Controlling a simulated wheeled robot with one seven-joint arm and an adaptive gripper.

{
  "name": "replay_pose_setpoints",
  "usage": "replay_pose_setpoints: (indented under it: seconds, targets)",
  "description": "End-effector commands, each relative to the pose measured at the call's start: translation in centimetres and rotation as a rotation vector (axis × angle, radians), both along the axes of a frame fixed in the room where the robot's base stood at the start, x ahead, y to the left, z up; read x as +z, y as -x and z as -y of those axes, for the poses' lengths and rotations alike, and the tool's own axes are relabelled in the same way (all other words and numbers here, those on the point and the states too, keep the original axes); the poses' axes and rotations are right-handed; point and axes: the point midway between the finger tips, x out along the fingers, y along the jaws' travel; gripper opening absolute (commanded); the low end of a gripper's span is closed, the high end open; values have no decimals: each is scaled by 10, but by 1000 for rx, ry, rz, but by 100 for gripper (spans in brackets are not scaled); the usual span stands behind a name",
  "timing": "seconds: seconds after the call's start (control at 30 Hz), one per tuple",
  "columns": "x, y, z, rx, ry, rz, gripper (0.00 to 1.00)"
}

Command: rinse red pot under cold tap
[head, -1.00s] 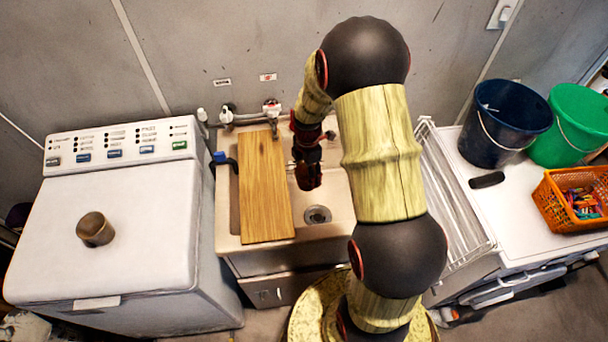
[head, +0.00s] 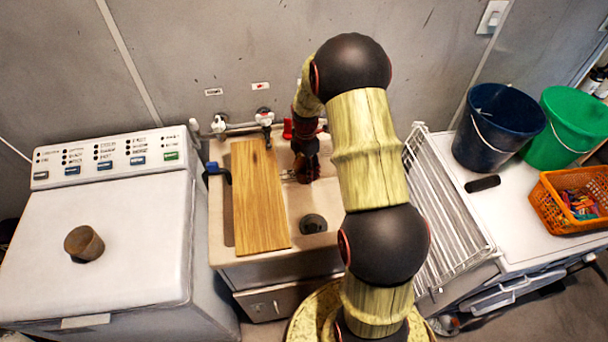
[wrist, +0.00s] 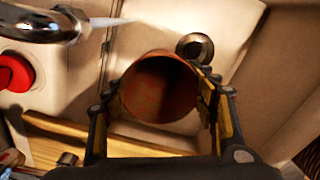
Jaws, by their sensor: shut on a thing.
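The red pot (wrist: 160,88) is between the two fingers of my gripper (wrist: 165,100) in the wrist view. Its round open mouth faces the camera and its inside is dark. In the head view my gripper (head: 306,168) is over the right part of the sink (head: 222,240), behind the drain (head: 313,223); the pot is hard to make out there. Two taps, a left one (head: 219,125) and a right one (head: 264,117), are on the wall pipe. A metal spout (wrist: 45,25) is close to the pot in the wrist view. A pale streak beside it may be water; I cannot tell.
A wooden board (head: 258,200) covers the sink's left side. A brown cup (head: 84,243) stands on the washing machine (head: 120,275). A white rack (head: 445,200), blue bucket (head: 490,135), green bucket (head: 565,130) and orange basket (head: 570,205) are on the right.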

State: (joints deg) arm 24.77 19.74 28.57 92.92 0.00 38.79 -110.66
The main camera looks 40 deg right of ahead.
Motion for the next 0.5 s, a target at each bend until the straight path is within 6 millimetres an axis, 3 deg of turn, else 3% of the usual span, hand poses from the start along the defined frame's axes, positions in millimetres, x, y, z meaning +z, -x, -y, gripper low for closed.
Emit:
replay_pose_setpoints:
  seconds: [0.5]
  targets:
    - [-10,-31,34,0,0,0,36]
